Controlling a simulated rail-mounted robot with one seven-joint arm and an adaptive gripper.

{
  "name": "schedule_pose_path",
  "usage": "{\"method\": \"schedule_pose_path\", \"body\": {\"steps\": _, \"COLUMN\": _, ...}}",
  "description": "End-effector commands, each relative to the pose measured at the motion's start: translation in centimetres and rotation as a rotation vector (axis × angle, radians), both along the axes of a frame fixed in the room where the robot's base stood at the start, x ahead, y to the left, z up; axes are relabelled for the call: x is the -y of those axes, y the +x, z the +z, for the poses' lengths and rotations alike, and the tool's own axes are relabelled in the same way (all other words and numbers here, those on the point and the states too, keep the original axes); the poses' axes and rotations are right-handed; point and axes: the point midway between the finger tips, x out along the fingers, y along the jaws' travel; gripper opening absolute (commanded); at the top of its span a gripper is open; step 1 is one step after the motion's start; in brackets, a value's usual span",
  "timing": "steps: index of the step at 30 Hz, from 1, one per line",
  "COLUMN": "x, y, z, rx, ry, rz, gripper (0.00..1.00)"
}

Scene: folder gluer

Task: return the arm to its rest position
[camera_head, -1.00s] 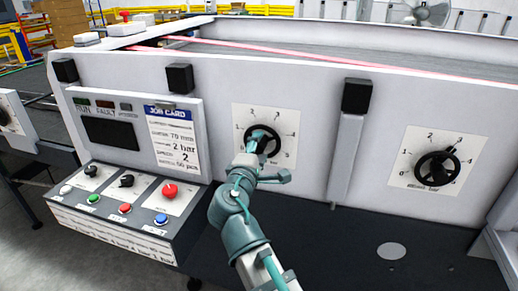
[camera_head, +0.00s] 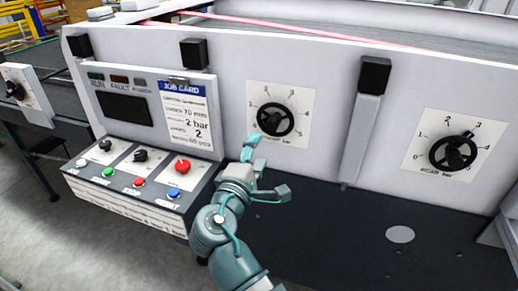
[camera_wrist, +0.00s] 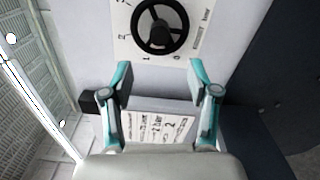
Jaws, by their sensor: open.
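My gripper (camera_head: 258,152) is in front of the machine's white panel, below and left of the middle black handwheel (camera_head: 273,119). In the wrist view my gripper (camera_wrist: 160,82) shows two teal fingers spread apart with nothing between them. The same handwheel (camera_wrist: 160,27) lies beyond the fingertips there, on its white numbered dial plate (camera_wrist: 121,40). The gripper is apart from the wheel. My arm reaches up from the bottom of the head view.
A control box (camera_head: 140,180) with a red knob (camera_head: 182,166) and several buttons sits left of my arm, under a job card (camera_head: 186,117). A second handwheel (camera_head: 453,152) is at right. A black block and bracket (camera_head: 374,76) stick out between the wheels.

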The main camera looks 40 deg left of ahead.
Motion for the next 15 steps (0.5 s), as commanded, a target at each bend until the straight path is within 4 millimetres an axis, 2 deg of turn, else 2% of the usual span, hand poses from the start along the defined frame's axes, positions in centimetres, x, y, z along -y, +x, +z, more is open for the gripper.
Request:
{"method": "schedule_pose_path", "body": {"steps": 12, "x": 0.01, "y": 0.04, "z": 0.0, "rx": -0.005, "ry": 0.016, "rz": -0.001, "gripper": 0.6}}
{"method": "schedule_pose_path", "body": {"steps": 15, "x": 0.03, "y": 0.03, "z": -0.88, "rx": -0.07, "ry": 0.076, "rz": -0.004, "gripper": 0.6}}
